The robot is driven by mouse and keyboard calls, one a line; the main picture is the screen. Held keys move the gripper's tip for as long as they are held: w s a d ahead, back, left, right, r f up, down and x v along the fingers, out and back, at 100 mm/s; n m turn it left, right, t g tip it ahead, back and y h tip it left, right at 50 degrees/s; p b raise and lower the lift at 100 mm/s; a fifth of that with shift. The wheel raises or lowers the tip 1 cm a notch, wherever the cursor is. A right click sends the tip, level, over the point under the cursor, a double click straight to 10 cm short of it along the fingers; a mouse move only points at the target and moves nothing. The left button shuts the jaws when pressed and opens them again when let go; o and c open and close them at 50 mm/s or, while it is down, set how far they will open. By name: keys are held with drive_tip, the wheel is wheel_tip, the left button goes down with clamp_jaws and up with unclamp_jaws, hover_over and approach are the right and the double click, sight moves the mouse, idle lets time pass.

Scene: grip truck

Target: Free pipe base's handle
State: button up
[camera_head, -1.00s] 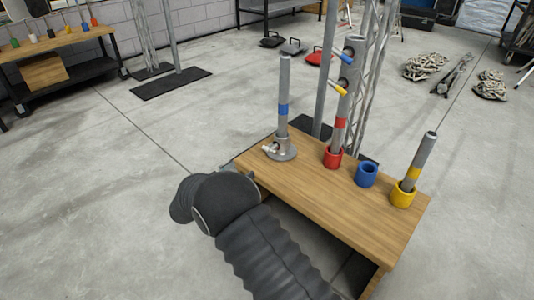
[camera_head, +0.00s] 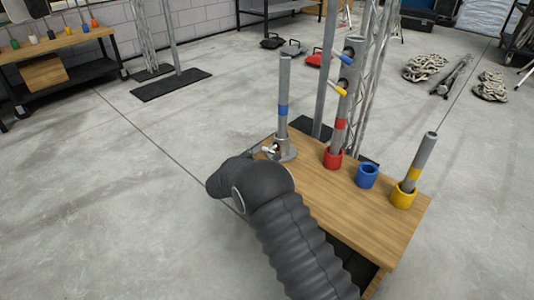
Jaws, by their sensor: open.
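The pipe base (camera_head: 283,153) is a grey metal collar on the back left part of the wooden table. It holds an upright grey pipe (camera_head: 284,80) with a blue band. Its small pale handle (camera_head: 269,149) sticks out on the left side. My gripper (camera_head: 260,150) is beside the handle, at the table's left edge. Only a small part of it shows past my dark arm, and it is open. I cannot tell whether its fingers are around the handle or touch it.
On the wooden table (camera_head: 340,205) stand a red cup (camera_head: 333,159) and a yellow cup (camera_head: 403,195), each with a pipe, and an empty blue cup (camera_head: 367,176). A truss (camera_head: 375,75) rises behind.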

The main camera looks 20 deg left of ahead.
drive_tip(key=c, duration=1.2)
drive_tip(key=shift+o, duration=0.3)
drive_tip(key=shift+n, duration=2.4)
drive_tip(key=o, duration=1.1)
drive_tip(key=shift+o, duration=0.2)
drive_tip(key=v, duration=1.2)
